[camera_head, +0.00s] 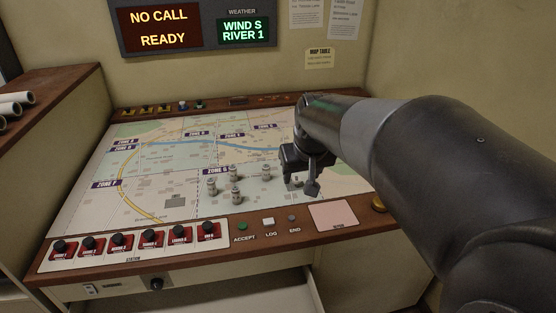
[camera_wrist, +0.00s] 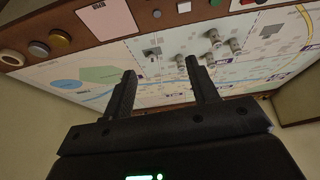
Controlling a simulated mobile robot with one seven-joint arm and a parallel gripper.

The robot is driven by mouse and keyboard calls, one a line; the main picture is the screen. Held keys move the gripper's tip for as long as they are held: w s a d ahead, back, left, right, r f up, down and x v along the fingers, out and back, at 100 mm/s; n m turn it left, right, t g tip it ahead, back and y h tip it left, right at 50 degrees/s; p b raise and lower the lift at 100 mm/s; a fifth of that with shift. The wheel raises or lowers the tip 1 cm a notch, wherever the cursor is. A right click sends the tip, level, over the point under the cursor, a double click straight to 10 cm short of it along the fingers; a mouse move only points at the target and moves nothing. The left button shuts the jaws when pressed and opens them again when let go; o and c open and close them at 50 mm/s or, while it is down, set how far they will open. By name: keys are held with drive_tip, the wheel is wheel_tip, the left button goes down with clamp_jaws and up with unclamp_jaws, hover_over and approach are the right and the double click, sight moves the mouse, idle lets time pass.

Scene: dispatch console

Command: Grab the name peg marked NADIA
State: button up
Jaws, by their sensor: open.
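Several small grey-white pegs stand in a cluster on the map console, including a left peg (camera_head: 211,186), a front peg (camera_head: 235,197), a back peg (camera_head: 235,172) and a right peg (camera_head: 264,173). The cluster also shows in the wrist view, with one peg (camera_wrist: 181,62) nearest the jaws. No name on any peg can be read, so I cannot tell which is marked NADIA. My gripper (camera_head: 301,187) is over the map to the right of the cluster. In the wrist view my gripper (camera_wrist: 160,68) is open and holds nothing. My arm hides the map's right part.
Red station switches (camera_head: 164,238) line the console's front left. The ACCEPT button (camera_head: 243,226), LOG button (camera_head: 268,221), END button (camera_head: 292,217) and a pink pad (camera_head: 334,215) lie along the front edge. An open drawer (camera_head: 260,292) is below. The map's left side (camera_head: 95,205) is free of pegs.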

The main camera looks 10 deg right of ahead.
drive_tip(key=w+d+f, duration=0.3)
drive_tip(key=w+f, duration=0.2)
drive_tip(key=w, duration=0.6)
approach(297, 178)
drive_tip(key=f, duration=0.1)
drive_tip(key=w+f, duration=0.1)
drive_tip(key=f, duration=0.1)
drive_tip(key=shift+d+f+g, duration=0.2)
drive_tip(key=shift+f+g, duration=0.1)
drive_tip(key=shift+f, duration=0.05)
drive_tip(key=shift+w+a+x, duration=0.15)
drive_tip(key=shift+w+x, duration=0.05)
drive_tip(key=shift+x, duration=1.1)
drive_tip(key=shift+w+a+x, duration=0.1)
drive_tip(key=shift+w+x, duration=0.05)
drive_tip(key=shift+x, duration=1.1)
drive_tip(key=shift+r, duration=0.15)
drive_tip(key=shift+c, duration=0.3)
drive_tip(key=c, duration=1)
drive_tip(key=shift+r, duration=0.1)
